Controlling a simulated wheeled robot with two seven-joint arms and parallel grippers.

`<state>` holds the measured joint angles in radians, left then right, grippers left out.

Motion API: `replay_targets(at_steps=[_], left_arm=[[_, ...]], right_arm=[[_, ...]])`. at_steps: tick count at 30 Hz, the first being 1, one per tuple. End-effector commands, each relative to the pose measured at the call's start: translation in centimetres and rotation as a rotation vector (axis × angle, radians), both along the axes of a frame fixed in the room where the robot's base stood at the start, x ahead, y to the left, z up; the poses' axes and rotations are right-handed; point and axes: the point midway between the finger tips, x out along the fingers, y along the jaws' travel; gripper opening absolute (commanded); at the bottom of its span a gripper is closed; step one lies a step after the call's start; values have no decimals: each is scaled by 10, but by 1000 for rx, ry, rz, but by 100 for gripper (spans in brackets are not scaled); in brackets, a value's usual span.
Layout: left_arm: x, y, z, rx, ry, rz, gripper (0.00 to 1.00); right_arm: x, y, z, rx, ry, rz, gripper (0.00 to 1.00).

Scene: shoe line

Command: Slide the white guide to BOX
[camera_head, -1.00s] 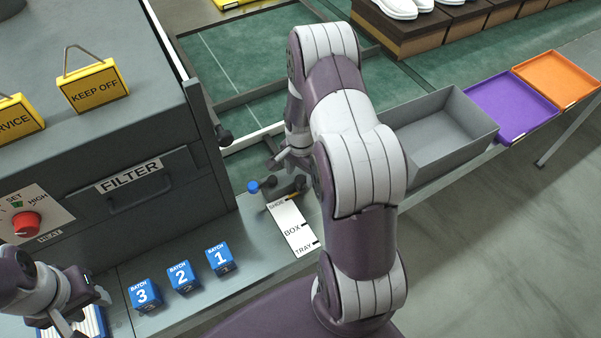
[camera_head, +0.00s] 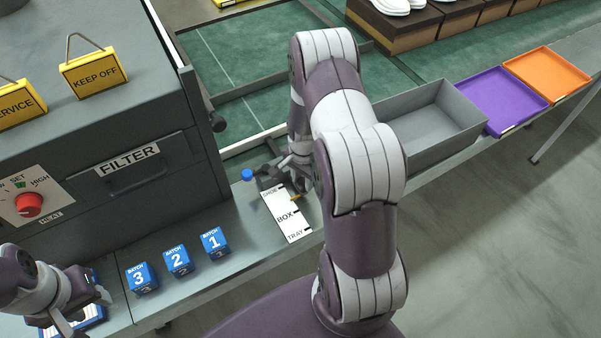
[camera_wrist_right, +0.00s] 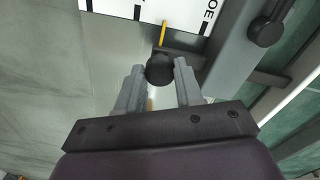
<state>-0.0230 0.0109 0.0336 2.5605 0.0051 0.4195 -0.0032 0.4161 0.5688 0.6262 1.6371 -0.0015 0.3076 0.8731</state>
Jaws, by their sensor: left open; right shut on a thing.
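The white guide (camera_head: 250,145) is a pale bar across the green belt, partly hidden behind my right arm. The white scale card (camera_head: 286,212) is marked SHOE, BOX and TRAY. Its yellow pointer (camera_wrist_right: 163,33) lies between the SHOE and BOX marks, nearer BOX, in the right wrist view. My right gripper (camera_wrist_right: 159,72) is shut on the black knob (camera_wrist_right: 159,68) just below the pointer. A blue-topped knob (camera_head: 247,175) stands to the left of the card. My left gripper (camera_head: 84,312) is open at the lower left, above a blue and white item (camera_head: 88,322).
Blue batch blocks (camera_head: 178,261) stand on the ledge left of the card. The dark FILTER machine (camera_head: 100,140) rises beside them. A grey bin (camera_head: 430,122), a purple tray (camera_head: 500,100) and an orange tray (camera_head: 547,74) lie to the right.

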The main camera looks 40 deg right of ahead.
Motion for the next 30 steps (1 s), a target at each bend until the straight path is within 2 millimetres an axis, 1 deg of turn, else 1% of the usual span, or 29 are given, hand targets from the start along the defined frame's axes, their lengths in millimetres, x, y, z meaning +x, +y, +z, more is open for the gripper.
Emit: replay_targets(at_steps=[1, 3, 6, 16, 17, 18, 19, 27, 29, 30], left_arm=[[0, 0, 6, 0, -1, 0, 43], [0, 0, 9, 0, -1, 0, 43], [0, 0, 11, 0, -1, 0, 43], [0, 0, 11, 0, -1, 0, 43], [0, 0, 11, 0, -1, 0, 43], [0, 0, 11, 0, -1, 0, 43], [0, 0, 11, 0, -1, 0, 43], [0, 0, 11, 0, -1, 0, 43], [0, 0, 10, 0, -1, 0, 43], [0, 0, 10, 0, -1, 0, 43]], right_arm=[[-11, 2, 3, 4, 10, -2, 0], [-23, 4, 3, 4, 7, -3, 0], [-33, 4, 3, 2, 2, -3, 0], [-37, 5, 1, 2, 3, -2, 0], [-37, 5, 1, 2, 3, -2, 42], [-37, 5, 1, 2, 3, -2, 55], [-37, 5, 1, 2, 3, -2, 61], [-37, 5, 2, 2, 2, -1, 61], [-36, 5, 6, 1, 0, -1, 61], [-36, 5, 11, 0, -1, -1, 61]])
